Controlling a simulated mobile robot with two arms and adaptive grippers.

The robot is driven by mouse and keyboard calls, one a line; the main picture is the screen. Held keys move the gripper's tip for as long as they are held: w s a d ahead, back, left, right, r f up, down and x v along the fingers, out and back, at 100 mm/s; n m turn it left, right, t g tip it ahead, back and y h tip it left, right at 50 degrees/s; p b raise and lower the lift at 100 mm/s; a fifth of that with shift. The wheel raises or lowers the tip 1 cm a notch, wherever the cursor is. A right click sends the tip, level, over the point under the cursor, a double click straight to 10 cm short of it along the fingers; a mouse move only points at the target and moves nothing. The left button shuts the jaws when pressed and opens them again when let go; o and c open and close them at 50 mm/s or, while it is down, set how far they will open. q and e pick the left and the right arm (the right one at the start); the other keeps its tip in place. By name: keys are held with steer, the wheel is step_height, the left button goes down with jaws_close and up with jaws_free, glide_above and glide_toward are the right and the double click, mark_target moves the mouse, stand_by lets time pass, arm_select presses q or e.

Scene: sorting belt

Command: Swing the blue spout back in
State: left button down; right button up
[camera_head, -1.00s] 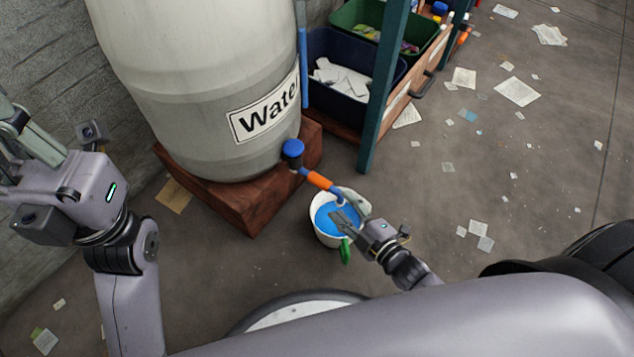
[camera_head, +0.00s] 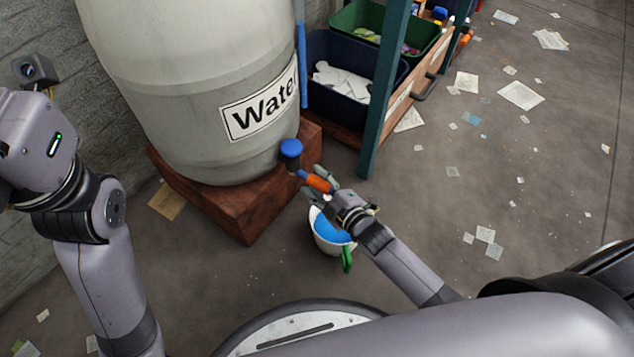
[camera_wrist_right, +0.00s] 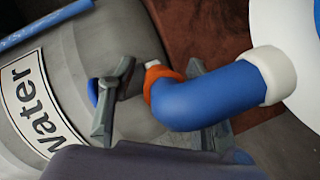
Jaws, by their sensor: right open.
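The blue spout (camera_wrist_right: 215,95) has an orange collar (camera_wrist_right: 157,80) and a white end ring (camera_wrist_right: 275,75); in the head view its orange part (camera_head: 318,184) points out from the barrel's blue knob (camera_head: 291,148), toward the bucket. My right gripper (camera_head: 319,188) is open at the spout. In the right wrist view one finger is left of the orange collar and the other is partly hidden behind the blue elbow, so the spout lies between them; contact cannot be told. The white bucket (camera_head: 322,246) with blue inside stands below. My left arm shows at the left, its fingers out of frame.
The water barrel (camera_head: 200,80) stands on a wooden block (camera_head: 245,225). A teal post (camera_head: 383,90) and dark blue bin (camera_head: 385,85) are behind, right of the barrel. The bucket's green handle (camera_head: 347,260) hangs in front. Floor to the right is open, with scattered papers.

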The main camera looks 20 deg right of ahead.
steer(key=shift+c, duration=0.5)
jaws_close()
